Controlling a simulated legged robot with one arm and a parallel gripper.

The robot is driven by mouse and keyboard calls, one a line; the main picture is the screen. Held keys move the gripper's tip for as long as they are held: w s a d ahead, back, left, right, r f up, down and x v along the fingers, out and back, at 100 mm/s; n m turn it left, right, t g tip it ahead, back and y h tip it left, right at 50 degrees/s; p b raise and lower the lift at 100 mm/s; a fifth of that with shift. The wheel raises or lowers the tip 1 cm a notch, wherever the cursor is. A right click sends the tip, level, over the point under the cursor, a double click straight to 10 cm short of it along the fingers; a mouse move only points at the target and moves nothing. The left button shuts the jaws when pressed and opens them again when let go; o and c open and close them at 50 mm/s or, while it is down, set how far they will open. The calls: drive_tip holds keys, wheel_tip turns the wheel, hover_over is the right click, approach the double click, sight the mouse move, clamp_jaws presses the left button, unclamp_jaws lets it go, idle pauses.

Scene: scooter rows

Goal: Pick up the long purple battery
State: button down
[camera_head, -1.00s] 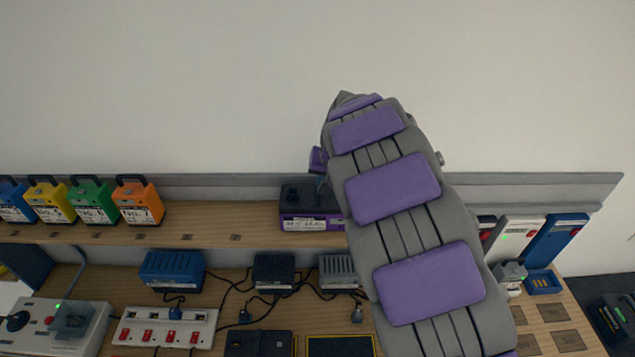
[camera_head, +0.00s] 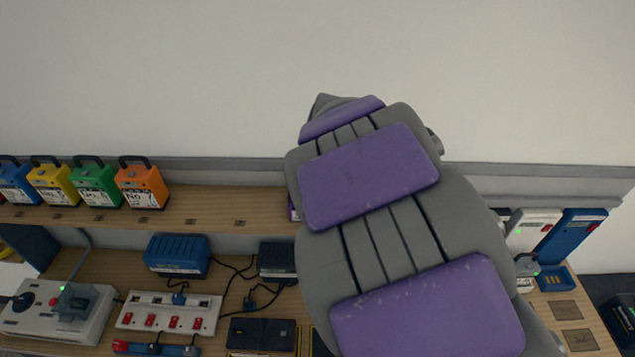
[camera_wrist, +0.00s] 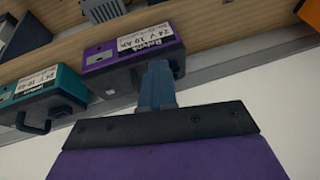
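The purple battery (camera_wrist: 128,58) shows in the wrist view on the wooden shelf, with a white label and a dark handle on its near side. My gripper (camera_wrist: 157,72) has its blue fingers right at that battery, overlapping its edge near the handle. Whether they touch it is unclear. The fingers look like one narrow block, so I cannot see a gap between them. In the head view my arm covers nearly all of the battery; only a thin purple sliver (camera_head: 291,212) shows at the arm's left edge. The gripper is hidden there too.
A teal battery (camera_wrist: 48,102) stands beside the purple one in the wrist view. In the head view, blue, yellow, green and orange batteries (camera_head: 143,187) stand at the shelf's left. Chargers, cables and a power strip (camera_head: 168,315) fill the bench below. The wall is behind.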

drive_tip(key=shift+s+d+r, duration=0.15)
drive_tip(key=shift+s, duration=0.55)
drive_tip(key=shift+s+d+r, duration=0.1)
drive_tip(key=shift+s+r, duration=0.05)
drive_tip(key=shift+s, duration=0.5)
drive_tip(key=c, duration=1.9)
unclamp_jaws()
drive_tip(key=shift+a+f, duration=0.1)
drive_tip(key=shift+a, duration=0.5)
drive_tip(key=shift+o, duration=0.9)
drive_tip(key=o, duration=0.6)
drive_tip(key=shift+d, duration=0.45)
drive_tip(key=o, duration=0.7)
drive_tip(key=shift+a, duration=0.4)
drive_tip(key=shift+o, duration=0.2)
drive_tip(key=shift+d, duration=0.1)
